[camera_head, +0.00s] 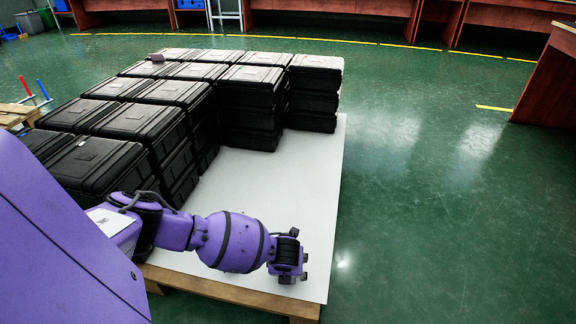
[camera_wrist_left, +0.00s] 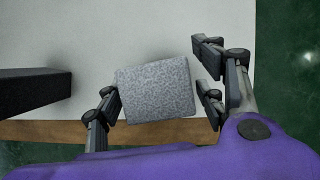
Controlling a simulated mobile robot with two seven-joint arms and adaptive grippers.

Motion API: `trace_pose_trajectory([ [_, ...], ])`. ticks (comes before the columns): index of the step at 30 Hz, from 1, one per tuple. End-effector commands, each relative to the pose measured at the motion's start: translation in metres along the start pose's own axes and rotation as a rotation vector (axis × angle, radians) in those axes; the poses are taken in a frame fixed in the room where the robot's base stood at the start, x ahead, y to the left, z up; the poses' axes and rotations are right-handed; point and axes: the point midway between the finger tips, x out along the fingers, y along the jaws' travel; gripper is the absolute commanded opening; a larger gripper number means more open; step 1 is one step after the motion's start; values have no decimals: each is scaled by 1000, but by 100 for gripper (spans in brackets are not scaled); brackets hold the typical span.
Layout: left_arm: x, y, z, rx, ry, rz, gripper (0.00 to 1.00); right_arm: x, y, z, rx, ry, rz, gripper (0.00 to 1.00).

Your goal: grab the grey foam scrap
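The grey foam scrap (camera_wrist_left: 157,92) is a speckled grey block in the left wrist view, lying over the white sheet near its wooden edge. My left gripper (camera_wrist_left: 160,84) has its fingers spread on either side of it. The left finger is close against the scrap's left side; whether it touches is unclear. A gap shows between the scrap and the right-hand fingers. In the head view my left gripper (camera_head: 288,262) is low over the front right of the white-topped pallet (camera_head: 285,190), and the scrap is hidden. My right gripper is not in view.
Stacked black cases (camera_head: 145,125) fill the pallet's left and back; a dark case (camera_wrist_left: 32,90) stands left of the gripper in the wrist view. A small pinkish block (camera_head: 157,57) lies on a far case. The white surface beyond the gripper is clear.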

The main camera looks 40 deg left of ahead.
Motion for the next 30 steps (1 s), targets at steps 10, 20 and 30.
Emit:
trace_pose_trajectory([
  [10,0,0,0,0,0,0,32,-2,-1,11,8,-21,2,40],
  [20,-5,0,2,0,-1,0,32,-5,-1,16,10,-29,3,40],
  [30,-68,2,4,2,-1,-4,32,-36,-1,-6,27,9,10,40],
])
